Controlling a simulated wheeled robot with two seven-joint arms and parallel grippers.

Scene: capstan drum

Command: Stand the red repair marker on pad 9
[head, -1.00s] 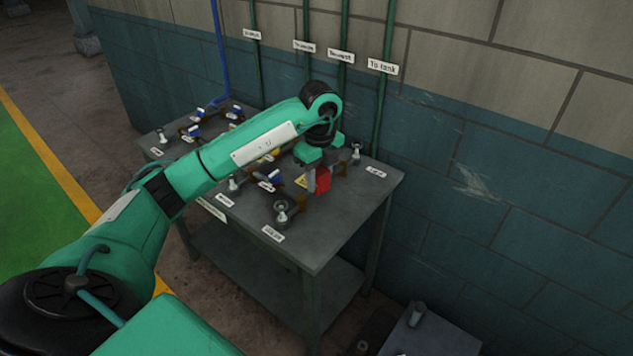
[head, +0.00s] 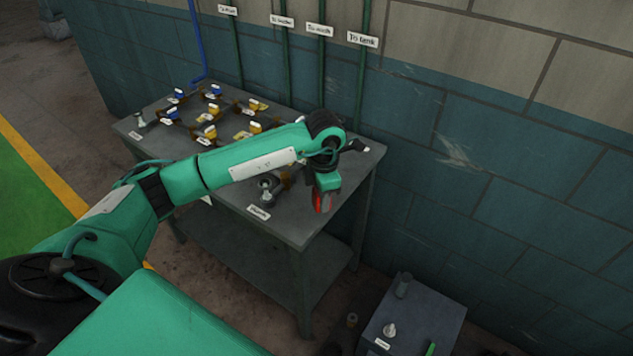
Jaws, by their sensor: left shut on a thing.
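The red repair marker (head: 324,203) shows at the end of my left arm, over the front right part of the grey bench. My left gripper (head: 322,208) points down and is shut on it, above the bench top. The gripper hides much of the marker. I cannot pick out pad 9; the small white labels are too blurred to read for certain. My right gripper is not in view.
The grey bench (head: 345,195) carries pipes and several valves with blue and yellow handles. A pipe fitting (head: 265,188) stands near its front edge. A low grey box (head: 432,315) with small upright parts stands at lower right. A block wall (head: 480,150) rises behind.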

